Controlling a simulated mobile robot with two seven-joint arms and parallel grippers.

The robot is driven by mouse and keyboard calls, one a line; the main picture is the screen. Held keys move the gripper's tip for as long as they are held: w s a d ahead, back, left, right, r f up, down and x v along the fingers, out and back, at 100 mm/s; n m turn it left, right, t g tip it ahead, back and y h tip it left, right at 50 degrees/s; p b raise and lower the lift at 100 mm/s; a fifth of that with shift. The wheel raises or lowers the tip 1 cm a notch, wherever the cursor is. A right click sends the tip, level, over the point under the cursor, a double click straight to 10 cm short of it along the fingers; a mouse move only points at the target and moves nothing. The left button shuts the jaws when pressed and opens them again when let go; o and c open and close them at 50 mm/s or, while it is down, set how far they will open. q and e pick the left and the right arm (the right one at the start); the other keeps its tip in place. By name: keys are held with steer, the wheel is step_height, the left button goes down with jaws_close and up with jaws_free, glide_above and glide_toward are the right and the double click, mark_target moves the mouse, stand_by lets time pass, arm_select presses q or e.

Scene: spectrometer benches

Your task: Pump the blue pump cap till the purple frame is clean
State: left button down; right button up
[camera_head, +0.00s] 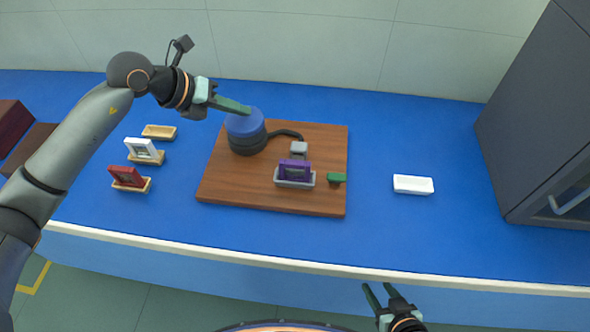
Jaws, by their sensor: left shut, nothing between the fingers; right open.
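The blue pump cap (244,123) sits on a dark round pump body (248,143) on a brown wooden board. My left gripper (248,109) is shut and empty, with its fingertips at the top of the cap; I cannot tell whether they touch it. The purple frame (294,170) stands in a grey holder (294,183) on the board, right of the pump. A dark hose (287,133) runs from the pump to a grey nozzle block (298,149) behind the frame. My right gripper (376,289) is open and empty, low in front of the bench edge.
The wooden board (225,184) lies on the blue bench. A small green block (336,178) sits right of the frame. White (144,150) and red (128,176) frames stand in tan holders at left, near an empty one (159,131). A white block (413,184) and dark cabinet (540,120) are at right.

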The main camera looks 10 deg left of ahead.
mark_target(239, 121)
arm_select(q)
steer(key=shift+f+b, duration=0.4)
steer(key=shift+f, duration=0.25)
steer(key=shift+r, duration=0.15)
stand_by(0.4)
steer(key=shift+r+p, duration=0.8)
steer(key=shift+r, duration=0.2)
step_height(239, 121, up, 6)
steer(key=p, duration=0.4)
stand_by(0.4)
steer(key=shift+s, duration=0.1)
